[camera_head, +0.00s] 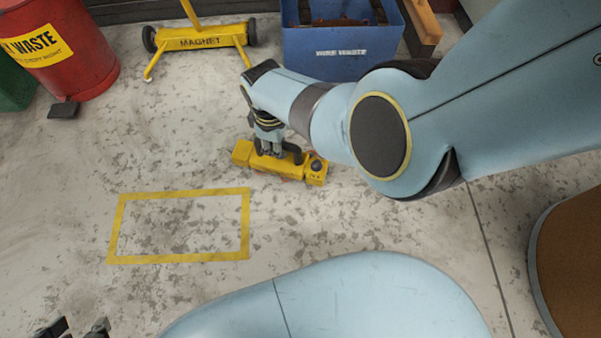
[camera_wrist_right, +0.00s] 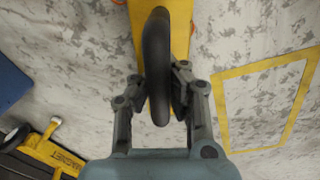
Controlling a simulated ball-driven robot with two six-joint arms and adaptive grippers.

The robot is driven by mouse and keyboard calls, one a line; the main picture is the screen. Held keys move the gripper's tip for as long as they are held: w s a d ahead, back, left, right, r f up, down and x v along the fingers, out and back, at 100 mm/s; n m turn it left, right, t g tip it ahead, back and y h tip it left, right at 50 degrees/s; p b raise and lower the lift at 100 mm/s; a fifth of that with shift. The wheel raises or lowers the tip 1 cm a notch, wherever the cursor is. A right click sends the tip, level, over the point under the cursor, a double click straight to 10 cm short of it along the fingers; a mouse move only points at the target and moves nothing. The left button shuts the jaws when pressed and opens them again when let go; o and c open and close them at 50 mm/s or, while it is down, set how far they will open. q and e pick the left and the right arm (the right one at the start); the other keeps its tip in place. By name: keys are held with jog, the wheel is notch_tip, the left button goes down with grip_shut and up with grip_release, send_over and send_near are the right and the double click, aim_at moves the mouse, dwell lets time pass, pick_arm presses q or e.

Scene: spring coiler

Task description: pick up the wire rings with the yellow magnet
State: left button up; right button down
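The yellow magnet (camera_head: 308,171) lies on the concrete floor below the blue bin, a yellow bar with a black handle. My right gripper (camera_head: 268,150) reaches down onto it. In the right wrist view, the fingers of my right gripper (camera_wrist_right: 158,90) are closed on both sides of the black handle (camera_wrist_right: 156,50), with the yellow bar (camera_wrist_right: 179,12) behind it. Small orange-red bits (camera_wrist_right: 193,28) show at the bar's edge, perhaps wire rings; most is hidden under the magnet. My left gripper (camera_head: 74,328) is at the bottom left corner, fingers apart and empty.
A yellow taped rectangle (camera_head: 180,191) marks bare floor left of the magnet. A blue wire waste bin (camera_head: 340,52) stands behind, with a yellow wheeled magnet frame (camera_head: 200,42) beside it. A red waste drum (camera_head: 85,65) stands at the upper left.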

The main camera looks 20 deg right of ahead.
pick_arm(q)
jog(key=shift+r, duration=0.15)
pick_arm(e)
jog(key=shift+r, duration=0.1)
jog(key=shift+w+r+p, duration=0.1)
jog(key=shift+r+p, duration=0.9)
jog(key=shift+r, duration=0.15)
jog(key=shift+r+p, duration=2.85)
jog(key=shift+r, duration=0.5)
pick_arm(q)
jog(key=w+r+t, duration=0.1)
jog(key=w+r, duration=0.2)
jog(key=r, duration=0.5)
jog(key=shift+w+r, duration=0.2)
jog(key=shift+r, duration=0.2)
pick_arm(e)
jog(key=shift+f, duration=0.1)
